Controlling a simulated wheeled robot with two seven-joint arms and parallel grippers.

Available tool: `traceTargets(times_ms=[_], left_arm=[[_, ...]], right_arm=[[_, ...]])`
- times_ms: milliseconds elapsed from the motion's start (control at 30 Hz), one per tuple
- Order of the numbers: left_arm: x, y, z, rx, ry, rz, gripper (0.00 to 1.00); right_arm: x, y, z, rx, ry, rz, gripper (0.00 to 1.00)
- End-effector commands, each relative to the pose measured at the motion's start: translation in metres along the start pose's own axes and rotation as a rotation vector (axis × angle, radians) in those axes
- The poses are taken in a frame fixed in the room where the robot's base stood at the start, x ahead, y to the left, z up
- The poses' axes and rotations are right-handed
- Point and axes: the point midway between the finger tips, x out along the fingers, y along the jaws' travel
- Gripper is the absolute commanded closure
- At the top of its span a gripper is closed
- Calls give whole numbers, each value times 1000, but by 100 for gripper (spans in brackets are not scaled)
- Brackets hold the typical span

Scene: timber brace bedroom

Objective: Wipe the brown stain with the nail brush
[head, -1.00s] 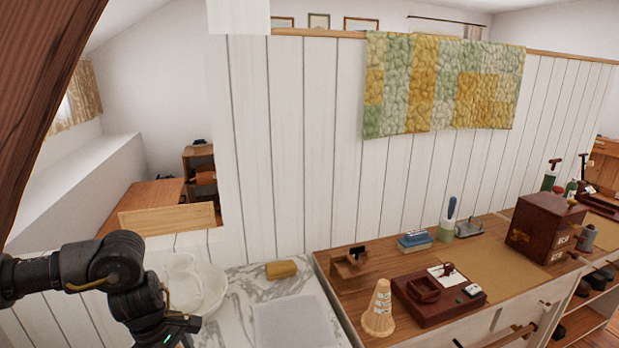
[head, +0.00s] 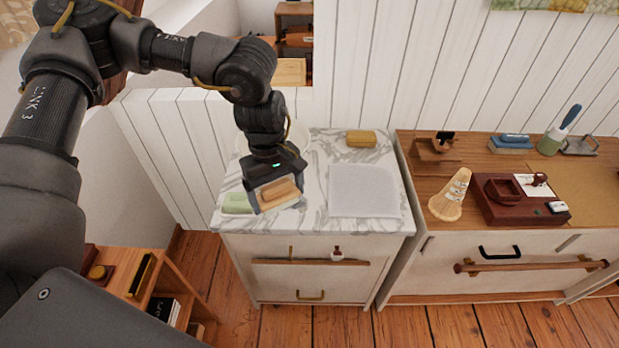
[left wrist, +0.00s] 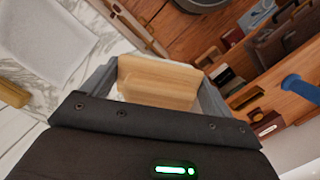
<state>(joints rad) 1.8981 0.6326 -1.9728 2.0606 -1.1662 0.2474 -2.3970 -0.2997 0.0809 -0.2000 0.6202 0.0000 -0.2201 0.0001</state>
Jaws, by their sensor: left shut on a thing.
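My left gripper (head: 275,205) is shut on the nail brush (head: 279,189), a wooden-backed block with a pale underside, over the front left part of the marble top. In the left wrist view its light wood back (left wrist: 160,82) sits between the two fingers. Whether the brush touches the surface cannot be told. A pale green bar (head: 237,203) lies just left of the gripper. I cannot make out the brown stain in either view; the arm and gripper cover part of the top. My right gripper is not in view.
The marble washstand top (head: 318,165) holds a folded whitish cloth (head: 362,190) and a yellow-brown block (head: 361,138) at the back. A white basin is partly hidden behind my arm. The wooden desk (head: 415,185) at right holds a shuttlecock-like cone (head: 450,196) and a dark red box (head: 500,207).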

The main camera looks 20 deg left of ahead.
Motion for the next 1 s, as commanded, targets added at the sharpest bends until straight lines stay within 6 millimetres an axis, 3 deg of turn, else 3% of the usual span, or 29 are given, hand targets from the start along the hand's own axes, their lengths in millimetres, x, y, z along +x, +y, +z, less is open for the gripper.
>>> traceTargets(times_ms=[333,667,1000], left_arm=[[0,0,0,9,1,-1,32],[0,1,0,367,2,-55,32],[0,-1,-1,394,0,-59,32]], right_arm=[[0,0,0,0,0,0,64],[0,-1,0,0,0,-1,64],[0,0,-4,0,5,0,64]])
